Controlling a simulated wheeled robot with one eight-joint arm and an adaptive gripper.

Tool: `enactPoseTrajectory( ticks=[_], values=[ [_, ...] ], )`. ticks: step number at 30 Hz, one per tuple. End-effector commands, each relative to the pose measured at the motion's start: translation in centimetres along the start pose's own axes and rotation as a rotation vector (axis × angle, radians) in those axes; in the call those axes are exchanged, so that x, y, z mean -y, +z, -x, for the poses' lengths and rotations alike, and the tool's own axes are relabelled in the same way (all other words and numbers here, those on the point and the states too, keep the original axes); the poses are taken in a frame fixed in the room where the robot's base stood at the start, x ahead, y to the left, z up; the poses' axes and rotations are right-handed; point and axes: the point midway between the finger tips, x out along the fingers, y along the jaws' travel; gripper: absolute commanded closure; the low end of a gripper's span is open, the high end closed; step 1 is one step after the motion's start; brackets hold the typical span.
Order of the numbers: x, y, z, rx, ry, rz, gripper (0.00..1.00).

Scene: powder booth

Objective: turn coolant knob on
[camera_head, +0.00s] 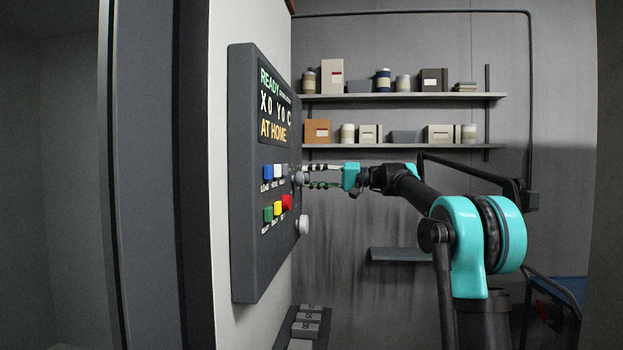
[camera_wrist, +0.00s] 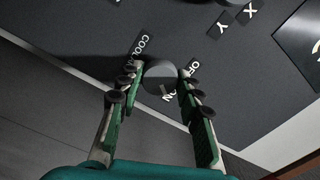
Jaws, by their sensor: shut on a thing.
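The coolant knob (camera_wrist: 160,75) is a round grey knob on the dark control panel (camera_wrist: 100,40), with a partly hidden label starting "COOL" beside it and OFF and ON marks around its edge. My gripper (camera_wrist: 158,76) has its two green-and-grey fingers on opposite sides of the knob and is shut on it. In the head view my gripper (camera_head: 306,176) reaches the panel (camera_head: 245,200) from the right, with the knob (camera_head: 299,178) at its fingertips.
Coloured buttons (camera_head: 277,208) sit just left of the gripper, below a screen (camera_head: 274,105) reading READY and AT HOME. A pale round knob (camera_head: 303,225) sticks out below. Shelves (camera_head: 400,97) with jars and boxes hang on the back wall.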

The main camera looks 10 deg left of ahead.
Motion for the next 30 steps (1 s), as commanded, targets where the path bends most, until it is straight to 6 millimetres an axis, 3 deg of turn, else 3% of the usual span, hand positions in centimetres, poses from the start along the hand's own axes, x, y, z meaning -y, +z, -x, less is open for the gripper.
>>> enactPoseTrajectory(
  ticks=[17,18,21,22,30],
  values=[
    [-0.01,-0.06,0.02,-0.002,0.000,-0.029,0.94],
    [-0.01,-0.06,0.02,-0.002,0.000,-0.029,0.60],
    [-0.01,-0.05,0.02,-0.001,0.000,-0.029,0.48],
    [-0.01,-0.05,0.02,-0.001,0.000,-0.029,0.44],
    [-0.01,-0.02,0.04,-0.001,0.000,-0.028,0.44]
  ],
)
